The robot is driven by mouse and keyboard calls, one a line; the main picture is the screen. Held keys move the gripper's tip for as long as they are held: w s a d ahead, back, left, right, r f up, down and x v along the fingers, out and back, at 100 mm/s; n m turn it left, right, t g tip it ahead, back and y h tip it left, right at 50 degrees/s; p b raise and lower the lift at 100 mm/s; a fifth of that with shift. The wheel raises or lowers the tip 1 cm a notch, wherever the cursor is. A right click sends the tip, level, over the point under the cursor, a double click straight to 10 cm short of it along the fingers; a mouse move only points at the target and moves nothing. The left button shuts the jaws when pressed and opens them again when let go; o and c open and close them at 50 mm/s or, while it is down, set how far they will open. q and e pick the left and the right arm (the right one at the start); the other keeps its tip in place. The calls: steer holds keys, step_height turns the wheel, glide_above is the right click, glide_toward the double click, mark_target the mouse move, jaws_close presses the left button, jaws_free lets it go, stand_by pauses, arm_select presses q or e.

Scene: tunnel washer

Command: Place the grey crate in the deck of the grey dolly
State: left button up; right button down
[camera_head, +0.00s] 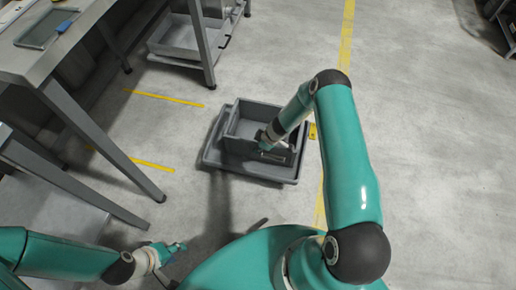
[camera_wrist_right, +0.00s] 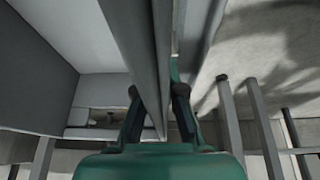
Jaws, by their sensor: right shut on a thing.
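The grey crate (camera_head: 243,117) is an open box over the grey dolly (camera_head: 211,153) in the middle of the head view. The dolly's rim shows past the crate on the left and front. I cannot tell whether the crate touches the deck. My right gripper (camera_head: 272,140) is shut on a crate wall at the near right side. In the right wrist view, the fingers of my right gripper (camera_wrist_right: 158,95) stand on both sides of the crate's wall (camera_wrist_right: 140,50). My left gripper (camera_head: 176,262) is empty and looks open at the lower left, apart from crate and dolly.
A grey table (camera_head: 62,55) with a tray (camera_head: 47,29) on top stands at the left, its legs reaching toward the dolly. A shelf frame with a grey bin (camera_head: 180,42) stands behind. Yellow lines (camera_head: 347,40) mark the floor.

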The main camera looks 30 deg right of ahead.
steer(key=c, duration=1.7)
jaws_free()
steer(key=shift+f, duration=0.1)
steer(key=o, duration=0.4)
steer(key=p+v, duration=0.5)
steer(key=v, duration=0.7)
steer(key=s+a+r+m+y, duration=0.1)
steer(key=s+a+r+m, duration=0.15)
steer(key=a, duration=0.55)
steer(key=s+a+r+m+y, duration=0.1)
steer(key=s+a+m, duration=0.15)
steer(key=a, duration=0.45)
steer(key=s+a+r+m+g, duration=0.1)
steer(key=s+a, duration=0.1)
steer(key=s, duration=0.2)
steer(key=s+a+r+m+g, duration=0.1)
steer(key=s+a+m, duration=0.1)
steer(key=s, duration=0.2)
steer(key=s+a+r+m, duration=0.1)
steer(key=s+a+m, duration=0.1)
steer(key=s+a, duration=0.1)
steer(key=shift+s+g+h, duration=0.4)
steer(key=shift+s, duration=0.3)
